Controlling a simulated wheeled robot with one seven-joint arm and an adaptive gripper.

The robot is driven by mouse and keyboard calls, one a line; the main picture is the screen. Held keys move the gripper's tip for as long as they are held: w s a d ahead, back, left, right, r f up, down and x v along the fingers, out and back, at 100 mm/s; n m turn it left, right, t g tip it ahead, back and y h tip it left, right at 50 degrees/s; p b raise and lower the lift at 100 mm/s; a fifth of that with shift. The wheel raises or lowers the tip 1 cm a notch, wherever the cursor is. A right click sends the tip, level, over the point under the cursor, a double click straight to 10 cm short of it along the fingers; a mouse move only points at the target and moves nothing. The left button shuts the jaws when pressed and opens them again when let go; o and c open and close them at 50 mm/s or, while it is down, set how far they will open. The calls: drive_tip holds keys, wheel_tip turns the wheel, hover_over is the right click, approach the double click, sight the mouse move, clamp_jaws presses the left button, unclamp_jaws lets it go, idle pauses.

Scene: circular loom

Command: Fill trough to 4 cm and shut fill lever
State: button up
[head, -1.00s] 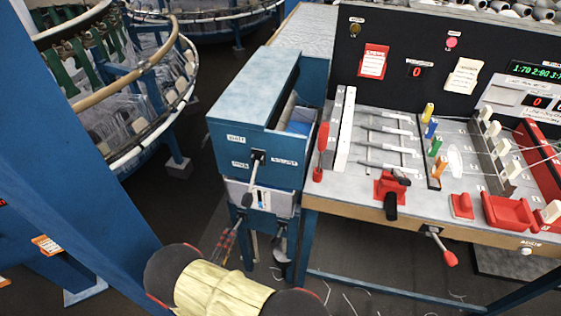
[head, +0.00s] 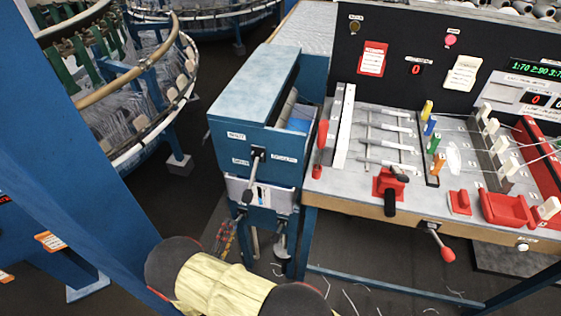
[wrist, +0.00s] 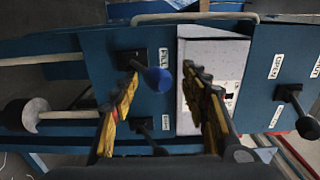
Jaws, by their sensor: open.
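The fill lever (wrist: 155,76), with a blue ball knob and a black mount labelled FILL, sticks out of a blue panel in the wrist view. My gripper (wrist: 165,80) is open, with its black and yellow fingers on either side of the knob; I cannot tell whether they touch it. In the head view my gripper (head: 225,236) is low in front of the blue cabinet (head: 250,140). A pale plate (wrist: 205,68) with small markings is beside the lever; it also shows in the head view (head: 276,198). The trough's water and level cannot be made out.
Another black-knobbed lever (wrist: 294,105) is on the right in the wrist view, and a further dark knob (wrist: 158,150) is below. The control bench (head: 350,190) stands right of the cabinet. A round loom (head: 150,140) and blue post (head: 70,150) are left.

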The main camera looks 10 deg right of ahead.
drive_tip(key=v, duration=0.8)
drive_tip(key=shift+p, duration=0.35)
